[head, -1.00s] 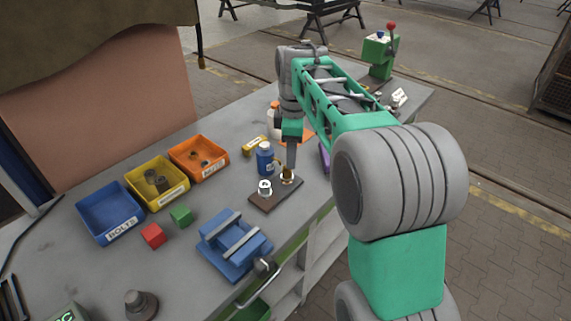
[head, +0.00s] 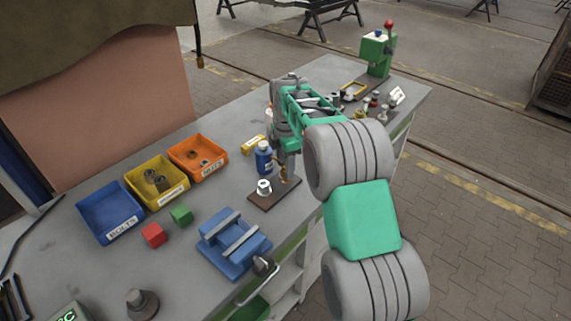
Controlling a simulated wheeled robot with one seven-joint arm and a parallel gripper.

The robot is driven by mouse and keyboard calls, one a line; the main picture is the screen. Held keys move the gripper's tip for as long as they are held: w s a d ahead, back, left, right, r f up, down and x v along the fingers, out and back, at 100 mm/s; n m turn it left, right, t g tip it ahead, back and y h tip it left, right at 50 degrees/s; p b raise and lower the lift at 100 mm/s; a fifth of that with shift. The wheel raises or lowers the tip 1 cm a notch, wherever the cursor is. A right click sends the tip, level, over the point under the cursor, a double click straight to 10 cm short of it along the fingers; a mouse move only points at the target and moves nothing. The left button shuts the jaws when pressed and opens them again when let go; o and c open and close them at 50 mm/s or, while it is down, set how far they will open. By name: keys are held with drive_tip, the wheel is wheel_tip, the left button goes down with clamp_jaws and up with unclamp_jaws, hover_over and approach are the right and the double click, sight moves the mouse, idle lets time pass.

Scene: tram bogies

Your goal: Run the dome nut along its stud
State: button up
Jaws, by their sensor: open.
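A small dark brown board (head: 268,203) lies on the grey bench. A white and silver capped piece (head: 264,187) stands on its left part. A brass-coloured piece (head: 283,172), which looks like the dome nut on its stud, stands on its right part. My gripper (head: 284,166) points down over the brass piece, open, with its fingertips close to it. The fingers and arm partly hide the piece. I cannot tell whether the fingers touch it, and the stud's thread is too small to make out.
A blue bottle (head: 263,157) stands just behind the board, close to my gripper. A blue vise (head: 234,245) is in front. Blue (head: 109,213), yellow (head: 157,184) and orange (head: 198,154) bins stand left. A green machine (head: 377,52) and small bottles stand at the far right end.

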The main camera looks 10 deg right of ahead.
drive_tip(key=shift+c, duration=0.4)
clamp_jaws()
drive_tip(key=shift+m, duration=0.3)
